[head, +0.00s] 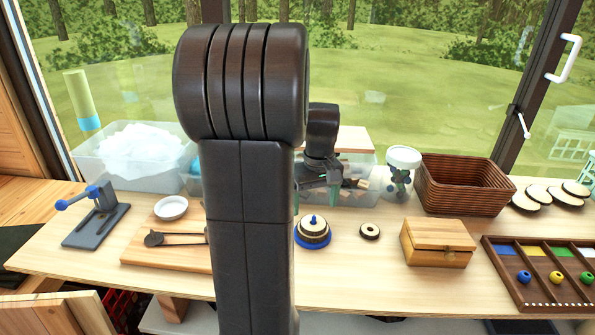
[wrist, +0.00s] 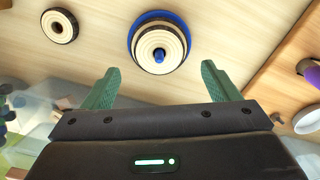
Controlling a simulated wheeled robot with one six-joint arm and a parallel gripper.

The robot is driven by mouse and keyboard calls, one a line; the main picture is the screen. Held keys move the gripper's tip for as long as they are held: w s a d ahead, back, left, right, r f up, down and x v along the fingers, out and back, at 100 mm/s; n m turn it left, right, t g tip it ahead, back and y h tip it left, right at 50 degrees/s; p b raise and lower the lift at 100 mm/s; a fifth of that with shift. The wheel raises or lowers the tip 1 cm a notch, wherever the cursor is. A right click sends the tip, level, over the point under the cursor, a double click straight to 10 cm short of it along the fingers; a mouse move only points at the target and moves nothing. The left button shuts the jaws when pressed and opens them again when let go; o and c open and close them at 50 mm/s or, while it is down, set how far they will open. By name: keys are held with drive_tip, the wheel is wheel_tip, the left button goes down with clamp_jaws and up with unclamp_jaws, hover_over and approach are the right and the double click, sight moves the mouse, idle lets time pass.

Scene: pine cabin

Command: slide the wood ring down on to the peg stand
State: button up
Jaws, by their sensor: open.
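The peg stand (head: 313,241) has a blue base and a blue peg, with wooden rings stacked around the peg. It also shows in the wrist view (wrist: 146,17), with the peg tip rising through the top ring. A loose wood ring (head: 370,231) with a dark rim lies flat on the table, just right of the stand. In the wrist view this ring (wrist: 60,25) is at the upper left. My gripper (wrist: 160,82) is open and empty, its green fingers apart and pointing toward the stand. In the head view my arm partly hides the gripper.
A wooden box (head: 437,243) stands right of the loose ring, with a brown basket (head: 463,184) behind it. A sorting tray (head: 540,275) is at the far right. A cutting board (head: 165,243) lies left of my arm. The table in front of the stand is clear.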

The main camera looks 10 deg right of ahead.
wheel_tip(320, 180, up, 12)
drive_tip(key=shift+a+f+b, duration=0.15)
drive_tip(key=shift+a+b, duration=0.05)
drive_tip(key=shift+b, duration=0.15)
drive_tip(key=shift+f, duration=0.1)
drive_tip(key=f, duration=0.7)
drive_tip(key=f+p, duration=0.1)
drive_tip(key=f, duration=0.5)
drive_tip(key=shift+d+f, duration=0.2)
drive_tip(key=shift+f, duration=0.15)
drive_tip(key=shift+r+p, duration=0.35)
drive_tip(key=shift+r, duration=0.05)
drive_tip(key=shift+f, duration=0.1)
